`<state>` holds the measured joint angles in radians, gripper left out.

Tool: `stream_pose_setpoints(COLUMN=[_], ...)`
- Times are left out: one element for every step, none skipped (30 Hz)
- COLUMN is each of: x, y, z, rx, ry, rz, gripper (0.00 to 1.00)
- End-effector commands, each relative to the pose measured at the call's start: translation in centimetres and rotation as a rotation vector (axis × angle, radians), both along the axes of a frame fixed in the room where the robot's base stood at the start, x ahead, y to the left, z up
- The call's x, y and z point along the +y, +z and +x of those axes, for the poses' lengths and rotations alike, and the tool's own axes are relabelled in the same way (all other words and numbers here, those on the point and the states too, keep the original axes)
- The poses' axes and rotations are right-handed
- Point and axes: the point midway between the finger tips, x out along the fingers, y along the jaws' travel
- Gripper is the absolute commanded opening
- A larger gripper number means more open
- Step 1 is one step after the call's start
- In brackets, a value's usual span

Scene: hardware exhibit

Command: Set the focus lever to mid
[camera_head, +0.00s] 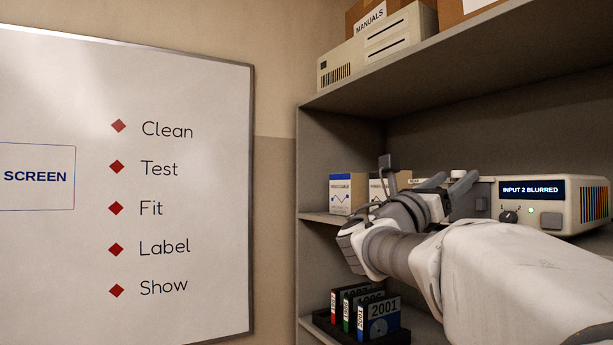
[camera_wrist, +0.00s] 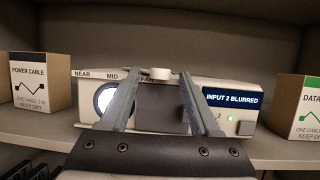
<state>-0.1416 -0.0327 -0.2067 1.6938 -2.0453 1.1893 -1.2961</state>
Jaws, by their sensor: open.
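The projector (camera_head: 565,205) stands on the middle shelf, its screen reading "INPUT 2 BLURRED". In the wrist view the projector (camera_wrist: 243,92) carries the labels NEAR, MID and FAR along its top left edge. The focus lever's white knob (camera_wrist: 160,74) is by FAR, just right of that word; it also shows in the head view (camera_head: 458,174). My gripper (camera_wrist: 159,80) is open, with one finger on each side of the knob in the picture. In the head view my gripper (camera_head: 455,182) points at the projector's front. Whether a finger touches the knob I cannot tell.
A power cable box (camera_wrist: 41,84) stands left of the projector and a data cable box (camera_wrist: 298,105) right. A selector dial (camera_head: 508,216) marked 1 and 2 is on the projector's front. The upper shelf (camera_head: 440,62) hangs above; disk cases (camera_head: 383,318) stand below.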

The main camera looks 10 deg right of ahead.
Motion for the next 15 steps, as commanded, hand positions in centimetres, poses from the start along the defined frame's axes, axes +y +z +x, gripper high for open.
stream_pose_setpoints(x=[-0.17,-0.22,-0.26,-0.27,-0.27,-0.27,-0.26,-0.26,-0.25,-0.25,-0.25,-0.24,-0.24,-0.24,-0.22], y=[0.09,0.10,0.09,0.10,0.09,0.08,0.08,0.08,0.08,0.08,0.08,0.08,0.08,0.08,0.09], z=[0.06,0.08,0.10,0.09,0.09,0.09,0.09,0.09,0.08,0.08,0.08,0.07,0.08,0.07,0.07], rx=[0.000,0.000,0.000,0.000,0.000,0.000,-0.001,-0.001,-0.001,-0.001,-0.001,-0.001,-0.001,-0.001,-0.001], ry=[0.000,0.000,0.000,0.000,0.000,0.000,0.000,0.000,0.000,0.000,0.000,0.000,0.000,0.000,0.000], rz=[0.000,0.000,0.000,0.000,0.000,0.000,0.000,0.000,0.000,0.000,0.000,0.000,0.000,0.000,0.000], gripper=[0.63,0.63,0.63,0.63,0.63,0.63,0.63,0.63,0.63,0.58,0.52,0.45,0.40,0.34,0.27])
